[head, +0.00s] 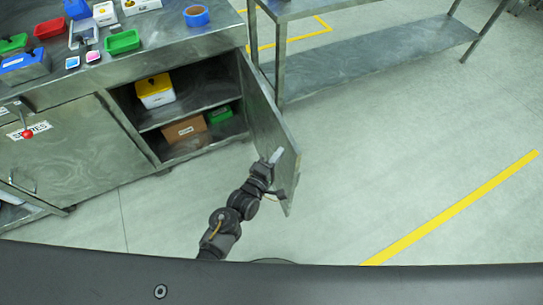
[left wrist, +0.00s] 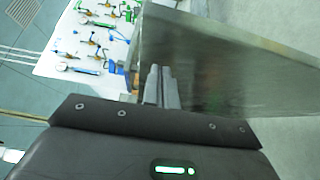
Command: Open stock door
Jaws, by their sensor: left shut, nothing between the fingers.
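The stock door (head: 268,122) is a grey metal cabinet door standing wide open, swung out to the right of the cabinet opening. It also fills the right part of the left wrist view (left wrist: 230,65). My left gripper (head: 275,157) is at the inner face of the door, near its free edge. Its fingers (left wrist: 161,88) are shut and empty, close beside the door; I cannot tell whether they touch it. Inside the cabinet, a yellow and white box (head: 155,91) stands on the shelf. A brown box (head: 185,130) and a green bin (head: 220,114) stand below. My right gripper is not in view.
A second door (head: 75,150) with a label and a red-headed item is closed at the left. The counter (head: 150,45) carries coloured bins and blue tape (head: 196,15). A metal table (head: 370,58) stands behind the open door. The floor at the right is clear.

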